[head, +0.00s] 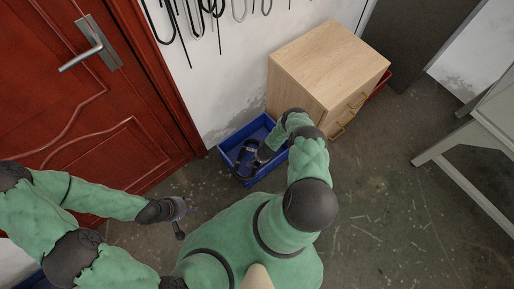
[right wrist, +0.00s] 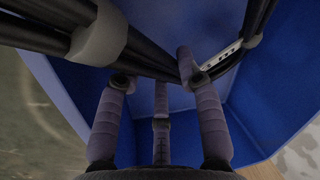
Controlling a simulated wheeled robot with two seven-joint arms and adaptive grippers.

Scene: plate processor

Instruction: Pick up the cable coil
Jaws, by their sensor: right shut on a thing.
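The black cable coil (head: 240,157) is at the blue bin on the floor in the head view. In the right wrist view its strands (right wrist: 150,58) cross the top of the picture, with grey ties and a white label. My right gripper (head: 259,155) is over the bin, and its fingers (right wrist: 155,95) are shut on the coil, with the blue bin behind them. Part of the coil is hidden by the gripper and cut off by the picture edge. My left gripper (head: 180,211) is far from the coil, with its fingers apart and empty, near the red door.
The blue bin (head: 227,146) stands against the white wall, beside a wooden cabinet (head: 325,65). A red door (head: 75,120) is on the left. Black cables and hooks (head: 205,12) hang on the wall. A metal-legged table (head: 465,150) is at the right. Open floor (head: 385,215) lies between.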

